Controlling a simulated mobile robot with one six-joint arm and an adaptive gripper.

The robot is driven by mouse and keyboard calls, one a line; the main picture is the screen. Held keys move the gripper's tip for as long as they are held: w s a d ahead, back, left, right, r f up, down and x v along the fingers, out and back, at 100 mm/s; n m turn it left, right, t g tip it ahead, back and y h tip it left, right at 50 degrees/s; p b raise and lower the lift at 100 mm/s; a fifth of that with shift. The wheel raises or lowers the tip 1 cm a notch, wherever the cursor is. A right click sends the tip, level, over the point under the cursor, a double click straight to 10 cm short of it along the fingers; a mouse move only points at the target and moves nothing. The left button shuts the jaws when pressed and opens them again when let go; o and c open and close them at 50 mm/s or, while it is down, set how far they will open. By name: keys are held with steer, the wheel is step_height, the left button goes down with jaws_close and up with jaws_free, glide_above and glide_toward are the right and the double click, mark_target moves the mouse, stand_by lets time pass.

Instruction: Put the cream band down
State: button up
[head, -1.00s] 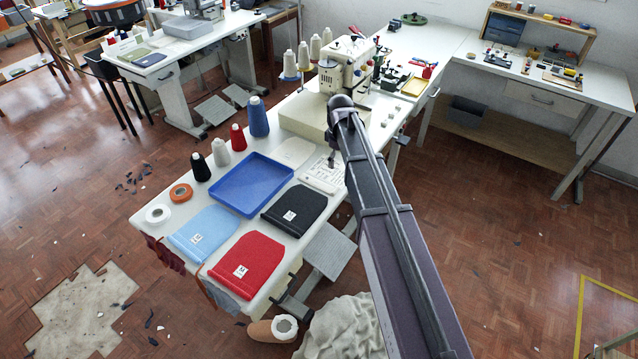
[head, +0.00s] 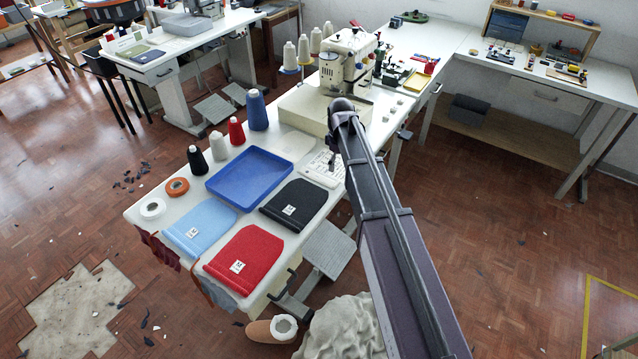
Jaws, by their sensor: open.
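A flat cream piece (head: 293,146), which looks like the cream band, lies on the white table (head: 165,225) between the blue tray and the sewing machine. It is pale against the table and its outline is faint. My gripper (head: 331,163) is small and dark, to the right of the cream piece, over or beside a white printed panel (head: 319,174). It is open and I see nothing held in it. My arm hides part of the table's right side.
A blue tray (head: 249,178) sits mid-table. Light blue (head: 200,227), red (head: 243,259) and black (head: 295,206) bands lie in front. Several thread cones line the left edge. A sewing machine (head: 346,62) stands behind.

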mark_target(337, 183)
steer(key=shift+f+b, duration=1.65)
steer(key=shift+f, duration=0.25)
steer(key=shift+f, duration=0.1)
steer(key=shift+f+b, duration=2.5)
steer(key=shift+b, duration=0.1)
steer(key=c, duration=1)
steer(key=shift+r, duration=0.15)
step_height(337, 183, up, 3)
steer(key=p, duration=0.3)
steer(key=shift+r+p, duration=0.15)
steer(key=shift+p, duration=0.2)
steer(key=s, duration=0.5)
steer(key=s+r+p, duration=0.1)
steer(key=s, duration=1)
steer(key=shift+d+r, duration=0.2)
steer(key=shift+d, duration=0.15)
